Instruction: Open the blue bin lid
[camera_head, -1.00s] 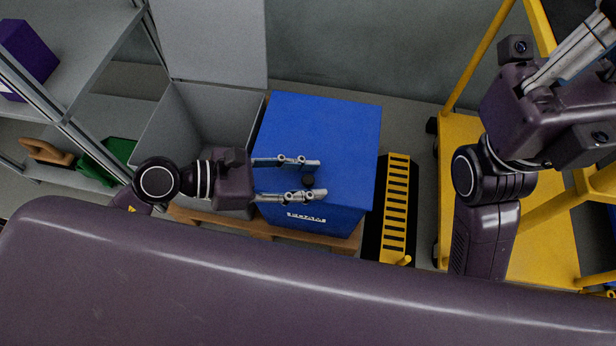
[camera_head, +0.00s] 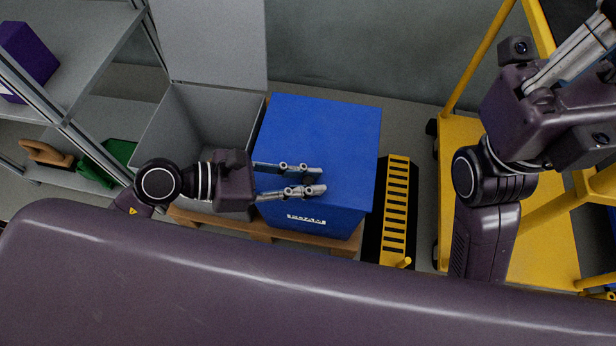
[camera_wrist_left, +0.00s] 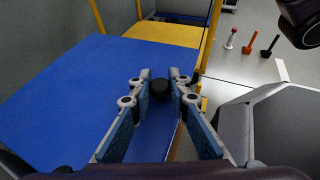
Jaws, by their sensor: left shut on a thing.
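The blue bin (camera_head: 318,135) stands on a wooden pallet with its lid down, and pale lettering shows on its front. Its flat blue lid also fills much of the left wrist view (camera_wrist_left: 70,90). My left gripper (camera_head: 322,180) is over the front part of the lid. In the left wrist view its fingers (camera_wrist_left: 160,88) are closed around a small black knob (camera_wrist_left: 160,89) on the lid.
A grey bin (camera_head: 205,120) with its lid raised stands left of the blue bin. A shelf (camera_head: 90,65) is at the far left. A yellow slotted piece (camera_head: 397,205) and a yellow cart (camera_head: 462,150) stand to the right.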

